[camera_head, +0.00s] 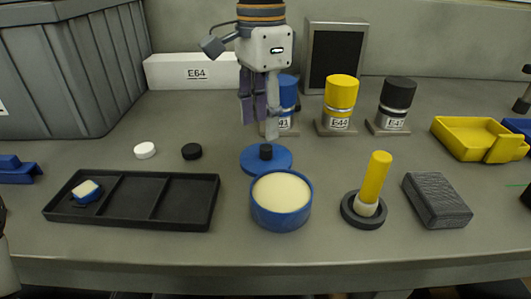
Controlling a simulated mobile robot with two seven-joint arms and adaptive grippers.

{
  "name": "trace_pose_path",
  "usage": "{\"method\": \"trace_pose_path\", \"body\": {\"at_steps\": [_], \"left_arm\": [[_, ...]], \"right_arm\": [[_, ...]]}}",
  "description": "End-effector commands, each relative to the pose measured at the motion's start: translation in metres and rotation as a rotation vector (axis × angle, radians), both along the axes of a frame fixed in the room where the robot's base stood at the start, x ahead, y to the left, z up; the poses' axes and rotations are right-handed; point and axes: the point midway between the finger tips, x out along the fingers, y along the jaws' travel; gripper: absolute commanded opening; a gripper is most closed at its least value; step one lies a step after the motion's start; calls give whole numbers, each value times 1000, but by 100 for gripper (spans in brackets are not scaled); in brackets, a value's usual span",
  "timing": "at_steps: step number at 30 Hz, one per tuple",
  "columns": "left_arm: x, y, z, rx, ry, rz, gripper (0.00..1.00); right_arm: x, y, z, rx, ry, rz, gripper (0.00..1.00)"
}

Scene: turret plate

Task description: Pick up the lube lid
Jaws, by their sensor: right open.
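The lube lid (253,163) is a flat blue disc with a small black knob, lying on the table just behind the tub. The round blue tub (281,213) is uncovered and full of cream-coloured lube. My right gripper (259,128) points down from the top, above the lid and its knob. It is open, with its fingers apart and nothing held between them. One fingertip appears close to the knob; I cannot tell if they touch. My left gripper is not in view.
A black divided tray (185,222) holds a blue-and-white piece. White (145,150) and black (192,151) caps lie behind it. A yellow-handled brush (376,178) stands in a ring, beside a grey block (437,200). Labelled yellow (341,92) and black (398,94) holders stand behind.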

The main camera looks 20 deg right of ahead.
Motion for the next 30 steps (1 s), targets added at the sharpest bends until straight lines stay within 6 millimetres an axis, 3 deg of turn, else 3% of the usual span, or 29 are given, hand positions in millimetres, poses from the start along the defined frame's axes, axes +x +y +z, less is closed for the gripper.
{"method": "trace_pose_path", "body": {"at_steps": [7,14,15,21,30], "left_arm": [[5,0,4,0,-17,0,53],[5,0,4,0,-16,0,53],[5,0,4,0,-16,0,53],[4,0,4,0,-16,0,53],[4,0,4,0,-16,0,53]], "right_arm": [[-5,-4,-43,1,1,1,43],[-4,-4,-48,-1,-1,1,43],[-4,-4,-48,-1,-1,1,41],[-4,-4,-47,-1,-1,1,0],[-4,-4,-47,-1,0,1,0]]}}
